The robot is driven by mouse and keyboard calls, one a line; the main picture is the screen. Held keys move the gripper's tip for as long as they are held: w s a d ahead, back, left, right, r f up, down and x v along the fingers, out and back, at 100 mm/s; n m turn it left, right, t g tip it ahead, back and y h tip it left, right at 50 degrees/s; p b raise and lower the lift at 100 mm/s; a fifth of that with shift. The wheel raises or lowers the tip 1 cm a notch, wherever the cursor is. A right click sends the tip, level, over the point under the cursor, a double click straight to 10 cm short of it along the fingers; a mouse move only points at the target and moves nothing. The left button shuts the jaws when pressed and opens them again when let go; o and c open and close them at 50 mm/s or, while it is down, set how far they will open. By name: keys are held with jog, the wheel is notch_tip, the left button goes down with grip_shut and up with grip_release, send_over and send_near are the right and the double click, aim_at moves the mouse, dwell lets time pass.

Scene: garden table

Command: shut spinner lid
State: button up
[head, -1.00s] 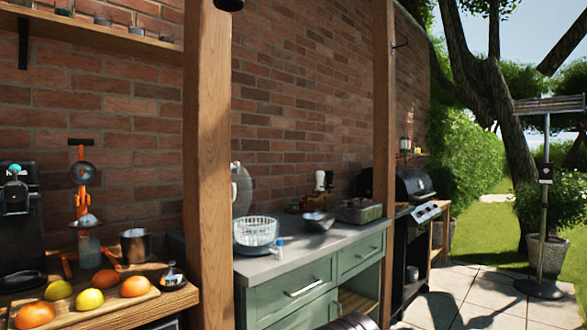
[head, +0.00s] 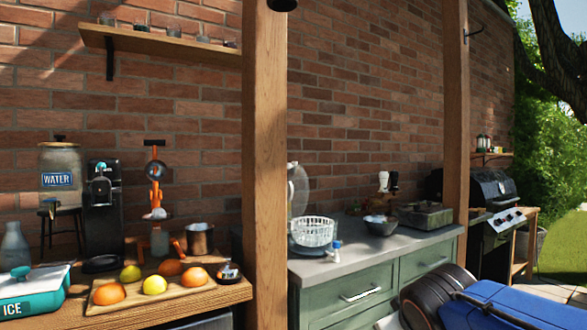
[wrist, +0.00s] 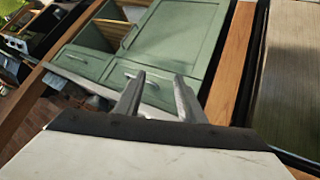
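The salad spinner (head: 313,235) stands on the grey counter, just right of the wooden post, with a white basket inside a clear bowl. Its round lid (head: 299,188) stands upright behind the bowl, so the spinner is open. The post hides part of the lid's left side. My gripper (wrist: 158,84) shows in the wrist view with two fingers apart and nothing between them. It faces the green cabinet fronts at a tilted angle. The gripper is not in the head view, and the spinner cannot be made out in the wrist view.
The wooden post (head: 264,160) rises left of the spinner. A small blue-and-white item (head: 334,250) lies at the spinner's front right. A metal bowl (head: 380,225) and a grey bin (head: 425,215) stand farther right. A cutting board with fruit (head: 125,303) is left of the post.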

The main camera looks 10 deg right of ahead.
aim_at(290, 166)
jog(key=w+r+n+t+y, duration=0.1)
jog(key=w+r+n+t, duration=0.35)
jog(key=w+r, duration=0.75)
jog(key=w+r+n+t+y, duration=0.1)
jog(key=w+r+n+t, duration=0.55)
jog(key=r, duration=0.95)
jog(key=w+a+r+n+g+y, duration=0.3)
jog(key=w+a+r+n+y, duration=0.2)
jog(key=w+a+n+y, duration=0.25)
jog(key=shift+h, duration=0.35)
jog(key=x, duration=1.6)
jog(key=shift+w+d+f, duration=0.2)
jog(key=shift+w+d, duration=0.05)
jog(key=shift+w, duration=0.15)
grip_shut()
